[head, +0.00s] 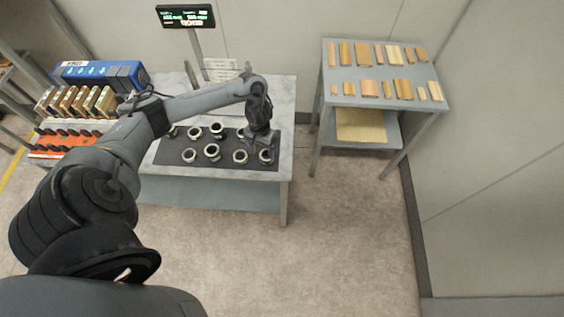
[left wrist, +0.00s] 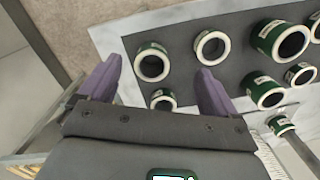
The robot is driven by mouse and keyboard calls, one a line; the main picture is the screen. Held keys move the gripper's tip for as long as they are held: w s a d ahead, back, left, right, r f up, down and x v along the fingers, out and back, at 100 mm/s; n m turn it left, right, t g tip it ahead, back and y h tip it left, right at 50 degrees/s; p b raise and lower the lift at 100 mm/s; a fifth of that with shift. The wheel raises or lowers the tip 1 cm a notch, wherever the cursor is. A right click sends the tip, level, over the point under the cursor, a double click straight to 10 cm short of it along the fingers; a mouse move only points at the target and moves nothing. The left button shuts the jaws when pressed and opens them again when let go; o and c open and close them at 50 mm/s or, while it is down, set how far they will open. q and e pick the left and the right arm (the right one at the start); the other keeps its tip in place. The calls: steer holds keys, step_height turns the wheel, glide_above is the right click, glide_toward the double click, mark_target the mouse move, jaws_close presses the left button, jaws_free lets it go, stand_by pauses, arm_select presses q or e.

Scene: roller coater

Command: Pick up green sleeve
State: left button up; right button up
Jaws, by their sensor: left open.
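Several green sleeves with white rims stand upright on a dark mat (head: 225,165) on the table; one is the front-right sleeve (head: 265,157). My left gripper (head: 262,138) is above the right end of the mat, close to that sleeve. In the left wrist view my left gripper (left wrist: 158,66) is open and empty. One green sleeve (left wrist: 151,47) lies between the fingertips in the picture; whether they are at its height I cannot tell. A second sleeve (left wrist: 211,34) is just right of the right finger's tip, and a smaller one (left wrist: 162,105) shows between the fingers nearer the palm. My right gripper is not in view.
A grey shelf (head: 350,100) with wooden blocks stands to the right of the table. A display on a post (head: 185,17) rises behind. A blue case (head: 98,75) and an orange rack (head: 62,141) are at the left. The floor in front is free.

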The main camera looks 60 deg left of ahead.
arm_select(q)
steer(key=w+a+r, duration=0.1)
steer(key=w, duration=0.1)
steer(key=b, duration=0.1)
glide_toward(267, 155)
steer(key=s+d, duration=0.2)
steer(key=shift+t, duration=0.3)
steer(key=shift+w+f, duration=0.2)
steer(key=shift+f, duration=3)
steer(key=c, duration=1.1)
